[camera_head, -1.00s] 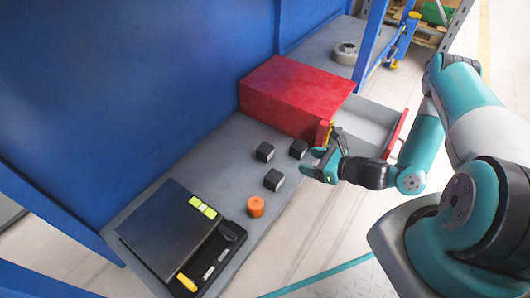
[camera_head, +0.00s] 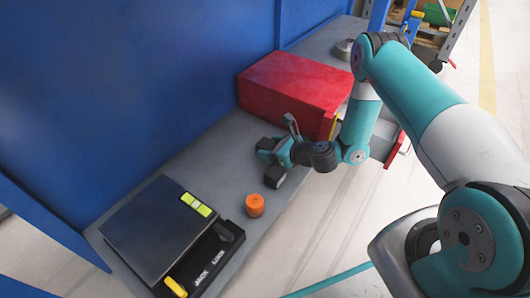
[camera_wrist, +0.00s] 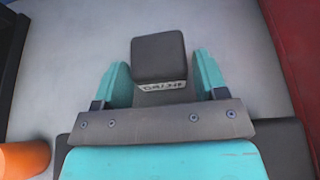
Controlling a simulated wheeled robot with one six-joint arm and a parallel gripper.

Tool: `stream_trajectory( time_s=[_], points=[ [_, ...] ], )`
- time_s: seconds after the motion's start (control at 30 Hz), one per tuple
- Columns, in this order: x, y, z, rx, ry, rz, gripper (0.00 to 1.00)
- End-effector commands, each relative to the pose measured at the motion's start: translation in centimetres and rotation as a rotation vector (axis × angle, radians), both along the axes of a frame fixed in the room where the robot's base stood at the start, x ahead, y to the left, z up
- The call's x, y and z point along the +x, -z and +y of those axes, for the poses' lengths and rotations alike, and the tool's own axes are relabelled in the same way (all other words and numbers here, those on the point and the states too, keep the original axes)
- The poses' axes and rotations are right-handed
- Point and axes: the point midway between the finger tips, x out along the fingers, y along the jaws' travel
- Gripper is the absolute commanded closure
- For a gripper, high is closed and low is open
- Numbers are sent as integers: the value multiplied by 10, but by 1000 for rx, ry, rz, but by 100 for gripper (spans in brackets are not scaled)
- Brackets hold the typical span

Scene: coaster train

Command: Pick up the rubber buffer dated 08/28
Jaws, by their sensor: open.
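Black block-shaped buffers stand on the grey bench. One buffer (camera_wrist: 158,58) lies between the tips of my gripper (camera_wrist: 162,72) in the wrist view. It has a pale label strip on its near face, whose small characters I cannot read surely. My gripper is open, with a teal finger on each side of this buffer and visible gaps. In the head view my gripper (camera_head: 270,151) is low over the bench and partly covers a buffer (camera_head: 264,144). Another buffer (camera_head: 274,177) stands in front of it. A third buffer is hidden behind my arm.
A red cabinet (camera_head: 290,88) with an open drawer (camera_head: 384,140) stands to the right. An orange cylinder (camera_head: 255,205) is in front of the buffers. A black device (camera_head: 160,232) with yellow-green keys lies at left. A blue wall (camera_head: 130,90) runs behind the bench.

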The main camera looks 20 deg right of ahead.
Motion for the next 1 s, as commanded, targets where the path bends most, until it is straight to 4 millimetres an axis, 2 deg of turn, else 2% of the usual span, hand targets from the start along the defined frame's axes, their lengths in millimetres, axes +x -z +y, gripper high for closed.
stream_trajectory(
  time_s=[0.13, 0.37, 0.53, 0.57, 0.83, 1.0],
  points=[
    [10, 6, 8, -1, -1, -3, 34],
    [11, 5, 8, 0, 1, -1, 34],
    [11, 5, 8, 0, 1, -1, 73],
    [11, 5, 8, 0, 1, -1, 75],
    [11, 3, 8, 0, 1, -1, 75],
    [11, -11, 8, 0, 1, -1, 75]
  ],
)
